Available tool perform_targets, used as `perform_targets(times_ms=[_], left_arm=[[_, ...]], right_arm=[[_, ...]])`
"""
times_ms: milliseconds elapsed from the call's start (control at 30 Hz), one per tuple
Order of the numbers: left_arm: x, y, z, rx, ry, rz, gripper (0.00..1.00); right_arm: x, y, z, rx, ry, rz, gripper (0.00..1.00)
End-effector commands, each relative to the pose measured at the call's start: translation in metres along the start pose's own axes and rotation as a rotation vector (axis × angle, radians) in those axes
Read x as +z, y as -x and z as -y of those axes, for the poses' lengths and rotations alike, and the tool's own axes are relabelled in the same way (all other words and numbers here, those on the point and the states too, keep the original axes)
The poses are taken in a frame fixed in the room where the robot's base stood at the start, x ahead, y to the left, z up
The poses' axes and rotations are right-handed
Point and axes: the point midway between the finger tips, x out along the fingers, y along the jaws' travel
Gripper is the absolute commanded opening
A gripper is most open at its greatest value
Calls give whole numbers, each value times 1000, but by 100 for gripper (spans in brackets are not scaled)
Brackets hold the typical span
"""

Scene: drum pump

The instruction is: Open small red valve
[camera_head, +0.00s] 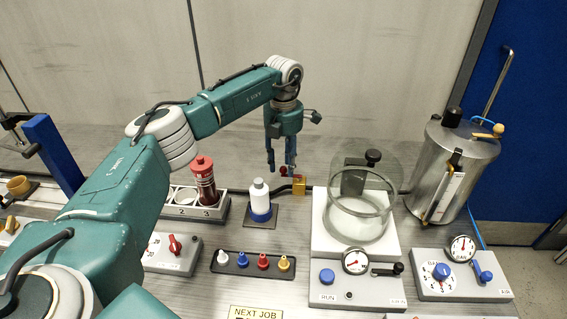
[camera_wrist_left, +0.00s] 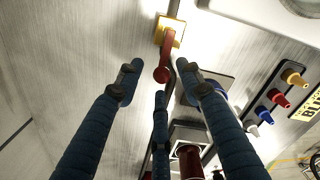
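The small red valve is a red lever with a round knob (camera_wrist_left: 162,73) on a yellow block (camera_wrist_left: 172,27) in the left wrist view. In the head view the yellow block (camera_head: 299,186) is behind the white and blue bottle, and a bit of red (camera_head: 283,172) shows between my fingers. My left gripper (camera_head: 281,170) is above the bench beside the block, fingers pointing down. In the left wrist view its three blue fingers (camera_wrist_left: 159,82) are spread around the red knob, with gaps to it. Contact is not clear. My right gripper is not in view.
A white and blue bottle (camera_head: 259,200) stands close to the block. A glass chamber (camera_head: 362,200) is to the right, with a metal drum (camera_head: 452,170) beyond. A rack with a red-capped jar (camera_head: 204,180) is left. A tray of colored caps (camera_head: 250,272) lies in front.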

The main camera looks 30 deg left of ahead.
Motion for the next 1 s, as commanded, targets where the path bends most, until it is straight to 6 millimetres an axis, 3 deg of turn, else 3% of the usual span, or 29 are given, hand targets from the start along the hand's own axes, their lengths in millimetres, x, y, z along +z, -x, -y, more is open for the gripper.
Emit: perform_targets(times_ms=[267, 700, 1000], left_arm=[[0, 7, 1, -1, 0, -2, 37], [1, 93, 0, 0, 0, 2, 37], [0, 119, 0, -1, 1, -2, 37]], right_arm=[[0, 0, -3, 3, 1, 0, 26], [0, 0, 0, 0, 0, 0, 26], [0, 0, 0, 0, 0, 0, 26]])
